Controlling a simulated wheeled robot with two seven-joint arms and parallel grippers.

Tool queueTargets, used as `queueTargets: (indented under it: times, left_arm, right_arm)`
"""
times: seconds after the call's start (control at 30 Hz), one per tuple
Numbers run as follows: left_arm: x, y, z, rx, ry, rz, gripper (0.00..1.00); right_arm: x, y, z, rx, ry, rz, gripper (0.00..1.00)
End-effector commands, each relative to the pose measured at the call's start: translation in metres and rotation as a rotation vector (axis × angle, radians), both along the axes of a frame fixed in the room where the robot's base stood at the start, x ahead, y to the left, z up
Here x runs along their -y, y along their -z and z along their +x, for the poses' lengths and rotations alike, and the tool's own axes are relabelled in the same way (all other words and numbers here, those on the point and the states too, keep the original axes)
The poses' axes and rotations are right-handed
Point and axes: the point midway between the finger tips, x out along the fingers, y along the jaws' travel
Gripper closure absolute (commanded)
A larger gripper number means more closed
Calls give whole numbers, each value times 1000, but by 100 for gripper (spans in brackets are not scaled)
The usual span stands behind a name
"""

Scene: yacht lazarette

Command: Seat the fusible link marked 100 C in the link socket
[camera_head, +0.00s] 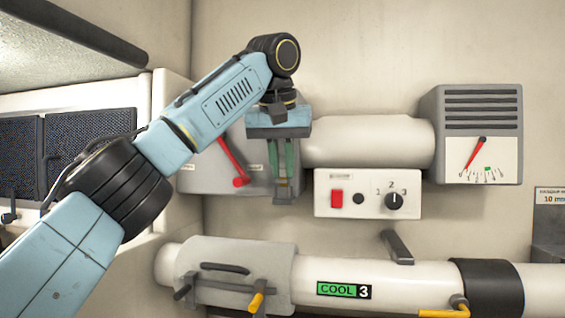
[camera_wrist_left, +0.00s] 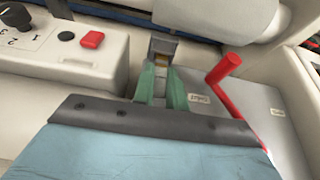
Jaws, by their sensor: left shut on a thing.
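My left gripper (camera_head: 283,178) reaches down from above in the head view, its green fingers shut on a small brass-coloured piece, likely the fusible link. In the left wrist view the brass piece (camera_wrist_left: 160,61) shows between the fingertips of the gripper (camera_wrist_left: 161,82). Its marking cannot be read. A small grey bracket (camera_head: 283,199), which looks like the link socket, is right at the fingertips; it also shows in the wrist view (camera_wrist_left: 162,45). The fingers hide much of the contact, so I cannot tell whether the link is seated. My right gripper is not in view.
A grey housing with a red lever (camera_head: 233,166) is just left of the gripper. A white control box (camera_head: 367,193) with a red switch and knob is close on the right. A gauge box (camera_head: 478,135) is farther right. A pipe marked COOL 3 (camera_head: 415,285) runs below.

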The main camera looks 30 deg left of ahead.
Motion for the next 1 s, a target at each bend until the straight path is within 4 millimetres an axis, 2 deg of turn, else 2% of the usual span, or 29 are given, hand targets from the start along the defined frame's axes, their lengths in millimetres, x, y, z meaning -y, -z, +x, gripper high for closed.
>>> queueTargets:
  times: [0.33, 0.37, 0.53, 0.83, 1.0]
  left_arm:
    - [0, 10, 0, 0, 1, 0, 100]
    - [0, 9, 0, 0, 1, 0, 84]
    - [0, 8, 0, 0, 1, 0, 61]
    - [0, 7, -1, 1, 1, 1, 61]
    - [2, -12, -7, 4, 0, 2, 61]
  right_arm:
    - [0, 8, 0, 0, 0, 0, 65]
    - [0, 7, 0, 0, 0, 0, 65]
    - [0, 6, 0, 0, 1, 0, 65]
    - [0, 6, 0, 0, 1, 0, 65]
    - [0, 1, 0, -1, 1, 0, 65]
